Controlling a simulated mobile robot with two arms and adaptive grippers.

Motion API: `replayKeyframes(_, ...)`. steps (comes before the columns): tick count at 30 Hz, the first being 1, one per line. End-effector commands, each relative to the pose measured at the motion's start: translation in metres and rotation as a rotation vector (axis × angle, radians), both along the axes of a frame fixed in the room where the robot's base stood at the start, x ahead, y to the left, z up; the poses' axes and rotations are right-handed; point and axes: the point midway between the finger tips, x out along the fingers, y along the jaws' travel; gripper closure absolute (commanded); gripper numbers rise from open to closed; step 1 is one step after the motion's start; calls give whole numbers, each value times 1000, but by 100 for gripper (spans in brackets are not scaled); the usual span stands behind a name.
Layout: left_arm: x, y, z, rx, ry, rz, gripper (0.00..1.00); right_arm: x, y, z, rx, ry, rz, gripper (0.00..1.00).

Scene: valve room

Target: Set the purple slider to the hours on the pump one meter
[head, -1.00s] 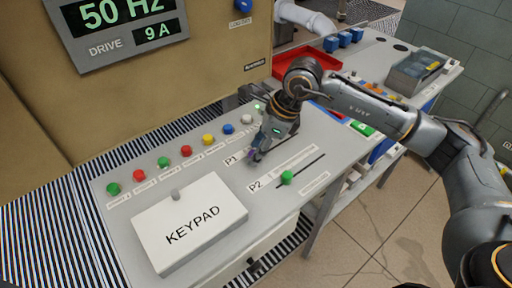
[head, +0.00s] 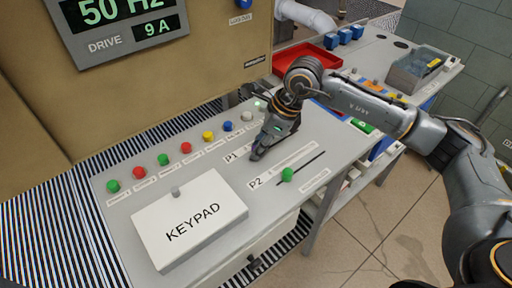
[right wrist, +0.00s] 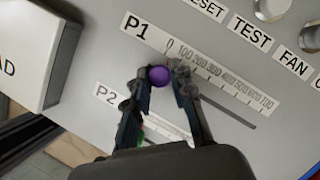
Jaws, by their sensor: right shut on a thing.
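The purple slider (right wrist: 159,76) of the P1 scale (right wrist: 215,75) shows as a round knob in the right wrist view. It stands near the 0 end of the scale, and its slot runs away to the lower right. My right gripper (head: 255,156) is at P1 on the panel; in the right wrist view its fingertips (right wrist: 160,80) are shut on the purple slider. In the head view the fingers hide the knob. A drive display (head: 115,25) reads 50 Hz and 9 A. No hours reading is in view. My left gripper is not in view.
A green slider (head: 287,174) sits on the P2 slot, close in front of my right gripper. A white keypad box (head: 190,217) stands to the left. Several coloured buttons (head: 186,148) line the back of the panel. A red tray (head: 306,60) lies beyond.

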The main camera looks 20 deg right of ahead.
Motion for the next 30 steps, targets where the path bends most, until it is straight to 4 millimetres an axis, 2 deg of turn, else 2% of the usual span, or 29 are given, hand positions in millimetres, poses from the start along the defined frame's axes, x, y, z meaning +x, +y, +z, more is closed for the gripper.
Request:
replayKeyframes(1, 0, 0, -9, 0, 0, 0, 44, 5, -13, -4, -4, -3, -8, 100)
replayKeyframes(6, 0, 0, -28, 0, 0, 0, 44, 22, -59, -5, -3, -4, -13, 100)
replayKeyframes(12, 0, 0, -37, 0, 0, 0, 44, 37, -99, -1, -1, -4, -8, 100)
replayKeyframes(16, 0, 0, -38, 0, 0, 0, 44, 40, -109, 0, 1, -4, -3, 100)
replayKeyframes(25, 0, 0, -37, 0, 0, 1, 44, 40, -110, 1, 0, -3, 0, 100)
replayKeyframes(26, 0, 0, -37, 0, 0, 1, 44, 40, -110, 1, 0, -3, 0, 71)
replayKeyframes(28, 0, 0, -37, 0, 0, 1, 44, 40, -110, 1, 0, -3, 0, 57)
replayKeyframes(30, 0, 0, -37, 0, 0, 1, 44, 40, -110, 1, 0, -3, -1, 53)
